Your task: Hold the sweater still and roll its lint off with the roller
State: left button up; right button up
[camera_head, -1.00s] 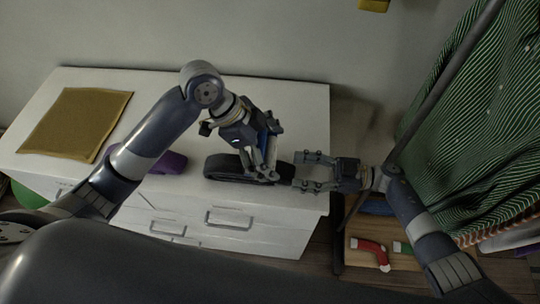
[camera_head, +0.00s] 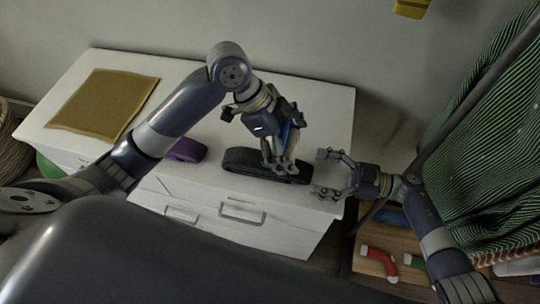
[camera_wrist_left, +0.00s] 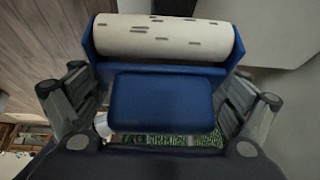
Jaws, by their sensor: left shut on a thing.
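My left gripper (camera_head: 280,166) is shut on the blue lint roller (camera_head: 294,133), above the white dresser top. In the left wrist view the roller's blue body (camera_wrist_left: 162,103) sits between the fingers, and its white roll (camera_wrist_left: 165,38) carries several dark lint marks. My right gripper (camera_head: 328,174) is open and empty at the dresser's right edge, just right of the left one. A green striped garment (camera_head: 495,150) with buttons hangs at the right, behind my right arm. I cannot tell whether it is the sweater; neither gripper touches it.
A red sock (camera_head: 380,262) lies low at the right. The dresser's back right is clear.

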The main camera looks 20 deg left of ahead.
dwell(0.4)
jog(key=o, duration=0.5)
jog(key=shift+c, duration=0.2)
